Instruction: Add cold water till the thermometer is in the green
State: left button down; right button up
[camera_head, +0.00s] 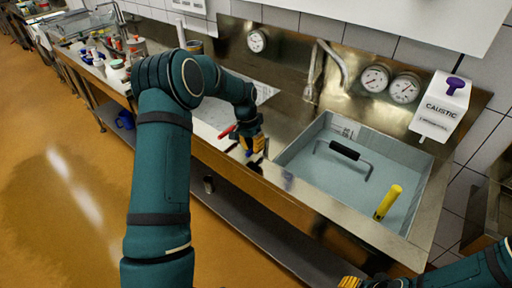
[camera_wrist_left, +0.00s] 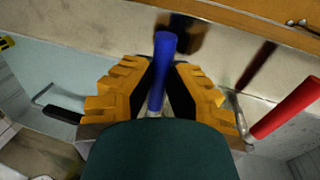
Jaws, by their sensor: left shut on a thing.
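My left gripper (camera_head: 252,143) is at the front edge of the steel counter, left of the basin. In the left wrist view its yellow fingers (camera_wrist_left: 160,85) are closed around a blue lever handle (camera_wrist_left: 165,55). A red lever handle (camera_wrist_left: 288,106) stands apart to its right; it also shows in the head view (camera_head: 227,132). The basin (camera_head: 432,192) holds greyish water (camera_head: 335,185). A yellow stick (camera_head: 388,200) stands tilted in it. Round dials (camera_head: 375,78) are on the back panel; their readings are too small to tell. Yellow tips of my right gripper (camera_head: 350,282) show at the bottom edge.
A black-handled bar (camera_head: 344,150) is in the basin. Metal spouts (camera_head: 312,75) are behind it. A white caustic dispenser (camera_head: 442,105) hangs at right. Jars and small containers (camera_head: 115,62) crowd the counter's far left. A blue jug (camera_head: 125,120) is on the lower shelf.

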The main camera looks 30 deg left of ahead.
pick_arm(q)
jog(key=shift+s+a+f+m, duration=0.15)
jog(key=shift+a+f+m, duration=0.05)
jog(key=shift+f+m, duration=0.1)
jog(key=c, duration=0.9)
grip_release()
jog(key=shift+r, duration=0.15)
jog(key=shift+w+a+r, duration=0.15)
jog(key=shift+w+r, duration=0.1)
jog(key=shift+r, duration=0.35)
notch_tip(320, 180, up, 11)
jog(key=a, duration=0.2)
jog(key=shift+f, duration=0.2)
jog(key=shift+w, duration=0.1)
